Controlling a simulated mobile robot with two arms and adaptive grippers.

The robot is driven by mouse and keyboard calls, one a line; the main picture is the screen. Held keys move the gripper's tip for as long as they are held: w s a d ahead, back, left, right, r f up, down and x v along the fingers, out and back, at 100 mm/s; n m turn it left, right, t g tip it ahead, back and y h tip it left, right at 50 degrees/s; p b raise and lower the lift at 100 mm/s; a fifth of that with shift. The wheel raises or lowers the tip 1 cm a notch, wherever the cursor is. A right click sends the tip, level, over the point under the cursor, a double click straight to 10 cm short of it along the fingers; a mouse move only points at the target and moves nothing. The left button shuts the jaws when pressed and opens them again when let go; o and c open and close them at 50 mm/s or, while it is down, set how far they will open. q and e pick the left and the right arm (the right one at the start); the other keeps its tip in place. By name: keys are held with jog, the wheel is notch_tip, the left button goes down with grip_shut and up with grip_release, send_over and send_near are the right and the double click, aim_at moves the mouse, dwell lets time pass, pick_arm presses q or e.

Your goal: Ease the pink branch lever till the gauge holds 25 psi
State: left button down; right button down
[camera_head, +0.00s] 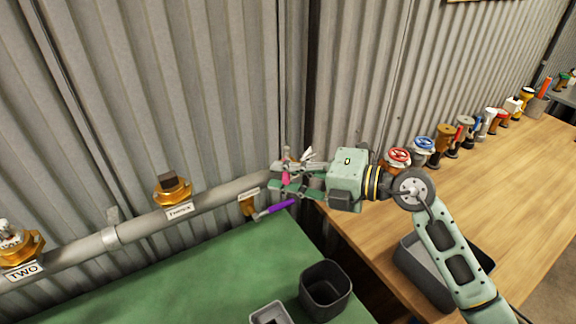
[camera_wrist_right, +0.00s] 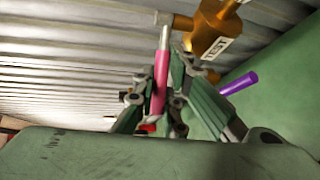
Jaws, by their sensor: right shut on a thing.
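The pink branch lever (camera_head: 286,177) is at the right end of the grey pipe. In the right wrist view the lever (camera_wrist_right: 159,92) runs up between the fingers, its pink sleeve ending in a bare metal shaft. My right gripper (camera_head: 287,182) is shut on the lever; its green fingers (camera_wrist_right: 165,108) press from both sides. A small pale dial on a brass fitting (camera_head: 10,238) above the label TWO, cut by the left edge, may be the gauge; I cannot read it. My left gripper is not in view.
A purple lever (camera_head: 277,208) on a brass valve (camera_wrist_right: 212,28) sits close below my right fingers. A brass fitting (camera_head: 173,190) stands on the pipe (camera_head: 140,230). Dark bins (camera_head: 325,290) stand on the green bench. Several valves line the wooden bench (camera_head: 500,180).

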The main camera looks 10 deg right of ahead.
jog(key=c, duration=2.1)
grip_release()
jog(key=shift+s, duration=0.1)
jog(key=v, duration=1.2)
